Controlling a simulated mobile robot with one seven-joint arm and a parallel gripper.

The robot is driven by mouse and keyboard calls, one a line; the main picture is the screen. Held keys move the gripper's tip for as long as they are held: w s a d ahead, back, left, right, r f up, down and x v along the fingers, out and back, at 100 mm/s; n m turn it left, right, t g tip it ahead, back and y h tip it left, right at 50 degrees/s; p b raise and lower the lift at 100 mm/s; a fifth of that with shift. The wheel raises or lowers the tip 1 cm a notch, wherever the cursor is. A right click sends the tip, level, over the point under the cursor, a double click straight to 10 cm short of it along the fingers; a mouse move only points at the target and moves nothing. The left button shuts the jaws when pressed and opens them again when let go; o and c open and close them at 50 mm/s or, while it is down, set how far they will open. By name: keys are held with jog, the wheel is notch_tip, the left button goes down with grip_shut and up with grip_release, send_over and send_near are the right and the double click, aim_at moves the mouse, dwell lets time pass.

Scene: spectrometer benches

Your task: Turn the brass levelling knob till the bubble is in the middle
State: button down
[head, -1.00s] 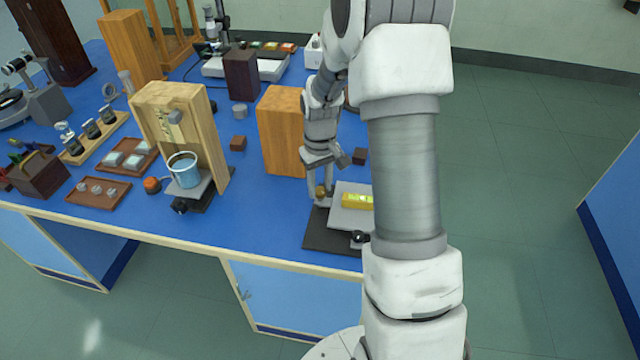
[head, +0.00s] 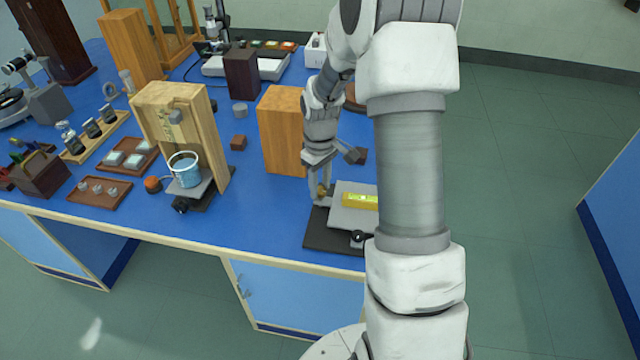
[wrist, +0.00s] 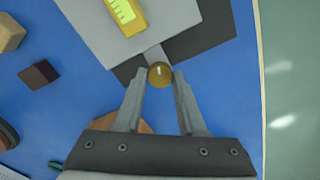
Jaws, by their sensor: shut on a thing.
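The brass knob (wrist: 159,74) sits between my gripper's (wrist: 160,82) two fingertips in the wrist view, and the jaws are shut on it. In the head view the knob (head: 322,191) is at the left edge of the levelling stand, under my gripper (head: 323,195). A yellow bubble level (head: 361,201) lies on the grey plate (head: 345,219); its green-yellow vial also shows in the wrist view (wrist: 124,12). The vial is cut by the picture edge in the wrist view and too small in the head view to place the bubble. A dark base (head: 325,237) lies under the plate.
A black knob (head: 359,237) is at the stand's front. A wooden block (head: 281,130) stands close behind my gripper, with a small dark block (wrist: 39,74) nearby. A wooden stand with a blue bucket (head: 185,172) is to the left. Blue bench (head: 262,215) between is clear.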

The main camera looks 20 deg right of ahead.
aim_at(320, 189)
jog(key=c, duration=0.5)
grip_release()
jog(key=shift+r, duration=0.1)
notch_tip(320, 189, up, 17)
jog(key=p, duration=0.2)
jog(key=shift+r, duration=0.15)
